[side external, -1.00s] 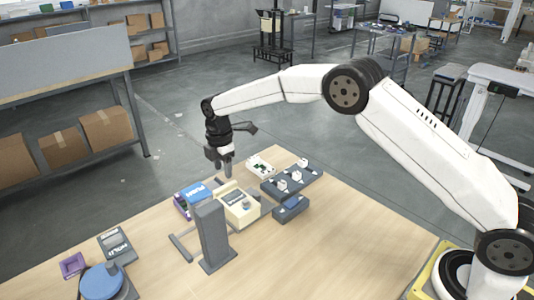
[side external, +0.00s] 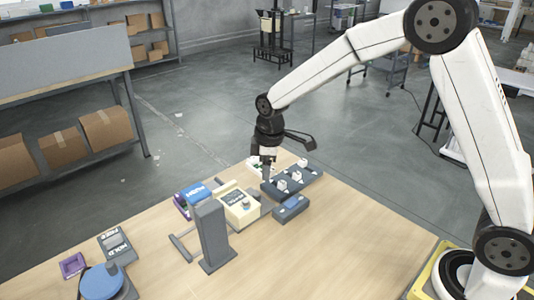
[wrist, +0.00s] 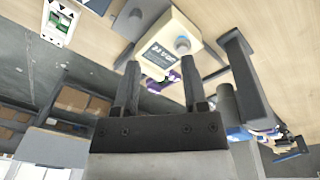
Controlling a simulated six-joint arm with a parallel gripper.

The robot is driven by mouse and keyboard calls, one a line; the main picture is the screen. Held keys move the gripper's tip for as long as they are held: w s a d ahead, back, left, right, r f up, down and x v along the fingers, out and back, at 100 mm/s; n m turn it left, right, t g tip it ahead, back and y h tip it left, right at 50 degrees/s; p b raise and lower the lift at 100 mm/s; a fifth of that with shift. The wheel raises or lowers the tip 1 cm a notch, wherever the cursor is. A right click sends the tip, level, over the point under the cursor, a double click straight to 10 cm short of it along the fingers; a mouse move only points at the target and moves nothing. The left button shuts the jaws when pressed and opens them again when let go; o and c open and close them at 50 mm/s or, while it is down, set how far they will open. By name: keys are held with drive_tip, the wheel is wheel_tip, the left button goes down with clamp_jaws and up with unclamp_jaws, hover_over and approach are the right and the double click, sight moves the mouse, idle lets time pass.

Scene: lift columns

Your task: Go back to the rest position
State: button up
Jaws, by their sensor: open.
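My gripper (side external: 267,173) points down above the back part of the table, beside the dark tray with white pieces. In the wrist view its two fingers (wrist: 160,68) are apart with nothing held between them. The beige box with a knob (side external: 238,209) stands on the table to the left of and nearer than the gripper. It also shows past the fingertips in the wrist view (wrist: 165,48). The side view does not show the gap between the fingers clearly.
A grey column (side external: 210,238) stands upright near the beige box. The dark tray (side external: 308,180) and a small blue-topped block (side external: 291,207) are to its right. A white-and-green board (wrist: 59,22) lies nearby. The table's right front (side external: 340,240) is clear.

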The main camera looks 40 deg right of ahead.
drive_tip(key=s+d+m, duration=0.2)
drive_tip(key=s+m, duration=0.2)
drive_tip(key=s, duration=0.6)
drive_tip(key=s+d+f+m+t, duration=0.1)
drive_tip(key=s+m, duration=0.4)
drive_tip(key=s, duration=0.5)
drive_tip(key=shift+d+m, duration=0.3)
drive_tip(key=shift+d, duration=0.25)
